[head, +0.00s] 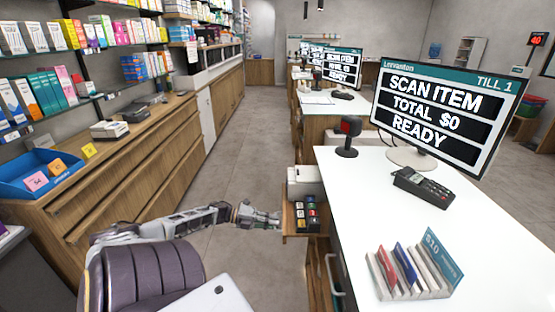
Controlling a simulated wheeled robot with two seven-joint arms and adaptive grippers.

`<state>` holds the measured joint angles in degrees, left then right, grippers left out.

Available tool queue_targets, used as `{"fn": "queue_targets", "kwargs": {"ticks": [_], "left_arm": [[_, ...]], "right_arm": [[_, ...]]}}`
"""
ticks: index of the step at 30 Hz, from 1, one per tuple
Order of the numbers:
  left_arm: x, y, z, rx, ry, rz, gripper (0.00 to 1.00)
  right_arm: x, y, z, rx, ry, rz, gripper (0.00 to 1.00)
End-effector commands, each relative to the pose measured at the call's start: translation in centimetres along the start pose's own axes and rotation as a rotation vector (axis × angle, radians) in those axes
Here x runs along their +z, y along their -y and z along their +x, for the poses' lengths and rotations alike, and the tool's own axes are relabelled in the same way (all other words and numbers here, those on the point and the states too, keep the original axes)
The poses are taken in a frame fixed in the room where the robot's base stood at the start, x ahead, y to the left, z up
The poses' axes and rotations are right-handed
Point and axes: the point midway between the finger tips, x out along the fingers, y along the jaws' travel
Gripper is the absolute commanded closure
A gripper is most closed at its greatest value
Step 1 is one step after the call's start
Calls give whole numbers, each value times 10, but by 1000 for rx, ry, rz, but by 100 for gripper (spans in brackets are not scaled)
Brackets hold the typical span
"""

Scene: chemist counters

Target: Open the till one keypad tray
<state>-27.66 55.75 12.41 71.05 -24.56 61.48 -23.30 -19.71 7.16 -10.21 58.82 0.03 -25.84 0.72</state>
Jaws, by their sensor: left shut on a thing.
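The till one keypad tray (289,229) is a small wooden tray at the left side of the white-topped till counter. It stands out past the counter's edge toward the aisle. A dark keypad (306,216) with coloured keys sits on it. My left gripper (278,220) reaches in from the left and is shut at the tray's aisle-side edge. Its fingertips are small here, and the exact part they hold is hard to make out. The till screen (437,108) on the counter reads "TILL 1". My right gripper is not in view.
A white boxy device (304,181) is just behind the keypad. A scanner (348,138), a card terminal (421,188) and a card rack (412,270) stand on the white counter (360,200). A wooden drawer counter (150,165) runs along the left. The aisle floor (245,140) between is clear.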

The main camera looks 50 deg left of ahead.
Motion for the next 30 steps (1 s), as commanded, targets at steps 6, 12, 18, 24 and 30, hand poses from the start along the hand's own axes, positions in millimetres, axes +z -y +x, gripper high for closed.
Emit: {"fn": "queue_targets", "kwargs": {"ticks": [6,12,18,24,30], "left_arm": [[0,-5,-23,2,3,-3,100],[0,-11,-51,2,3,-2,100],[1,-18,-84,3,4,-1,100],[0,-22,-104,2,2,-2,100],[0,-24,-111,1,2,-1,100]], "right_arm": [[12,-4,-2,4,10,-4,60],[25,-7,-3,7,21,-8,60],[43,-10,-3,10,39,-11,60],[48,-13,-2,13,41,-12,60],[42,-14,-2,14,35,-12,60]]}}
